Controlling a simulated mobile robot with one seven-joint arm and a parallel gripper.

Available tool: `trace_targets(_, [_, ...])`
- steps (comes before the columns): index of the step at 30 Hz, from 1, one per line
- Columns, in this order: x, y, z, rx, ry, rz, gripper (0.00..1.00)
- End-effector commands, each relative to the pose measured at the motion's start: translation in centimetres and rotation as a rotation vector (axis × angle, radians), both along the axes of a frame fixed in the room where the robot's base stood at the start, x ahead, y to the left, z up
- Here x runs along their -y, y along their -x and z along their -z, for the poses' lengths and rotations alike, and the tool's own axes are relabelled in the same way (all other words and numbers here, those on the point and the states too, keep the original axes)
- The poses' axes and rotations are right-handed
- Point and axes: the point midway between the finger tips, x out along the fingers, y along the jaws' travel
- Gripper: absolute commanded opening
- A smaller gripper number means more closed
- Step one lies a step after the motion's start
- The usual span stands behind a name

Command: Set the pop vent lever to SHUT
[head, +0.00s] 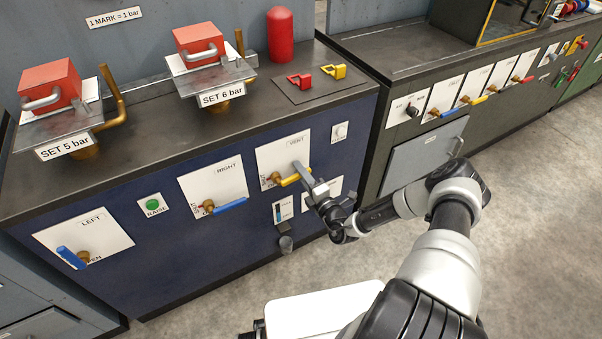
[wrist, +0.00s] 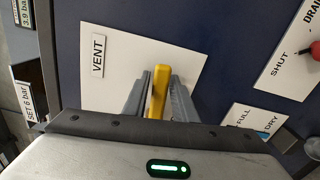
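The yellow vent lever (head: 296,178) is on the white VENT panel (head: 277,153) on the blue cabinet front. In the head view it points right, nearly level. My gripper (head: 304,177) is at the lever's outer part. In the wrist view the yellow lever (wrist: 158,92) lies between the two grey fingers of my gripper (wrist: 159,98), with hardly any gap on either side, so it looks gripped. The small lettering at the valve's left is too small to read in the head view, and my gripper hides part of the lever's end.
The blue RIGHT lever (head: 231,205), the green RAISE button (head: 153,205) and the blue LEFT lever (head: 72,258) are to the left. A red-handled valve (wrist: 315,50) shows at right in the wrist view.

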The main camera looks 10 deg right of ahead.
Motion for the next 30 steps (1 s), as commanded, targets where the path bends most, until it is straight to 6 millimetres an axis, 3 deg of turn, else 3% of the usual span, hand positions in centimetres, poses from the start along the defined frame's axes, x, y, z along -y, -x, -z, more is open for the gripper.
trace_targets(1, [0.0,0.0,0.0,0.0,0.0,0.0,0.16])
trace_targets(4, [0.0,0.0,0.0,0.0,0.0,0.0,0.0])
trace_targets(14, [0.1,0.0,1.3,-0.033,-0.103,0.002,0.0])
trace_targets(23, [0.0,0.0,1.1,-0.043,-0.128,0.0,0.0])
trace_targets(24, [0.0,0.0,1.1,-0.043,-0.128,0.0,0.24])
trace_targets(26, [0.0,0.0,1.1,-0.042,-0.127,0.0,0.34])
trace_targets(30, [0.0,0.0,1.1,-0.041,-0.126,0.0,0.36])
